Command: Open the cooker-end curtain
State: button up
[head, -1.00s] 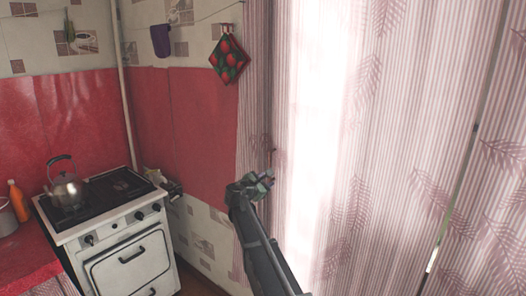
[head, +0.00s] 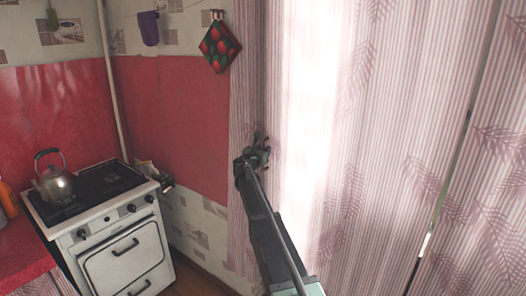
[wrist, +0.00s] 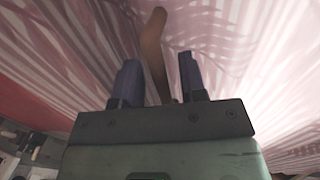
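The pink-and-white striped curtain with leaf prints (head: 400,120) hangs to the right of the cooker, with a very bright patch near its left side. A narrow dark gap (head: 455,170) separates it from a second curtain panel (head: 500,190) on the right. My gripper (head: 262,147) is at the left side of the curtain. In the wrist view, the fingers (wrist: 158,82) are apart, with a brown rod-like handle (wrist: 153,45) between them in the picture. The handle looks closer to the left finger; I cannot tell whether it touches either finger.
A white cooker (head: 125,255) with a kettle (head: 54,185) stands at the left, beside the red wall (head: 180,120). A strawberry-patterned pot holder (head: 219,47) and a purple cloth (head: 149,28) hang above. An orange bottle (head: 8,198) is at the left edge.

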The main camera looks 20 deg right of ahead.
jog(key=shift+w+d, duration=0.15)
grip_shut()
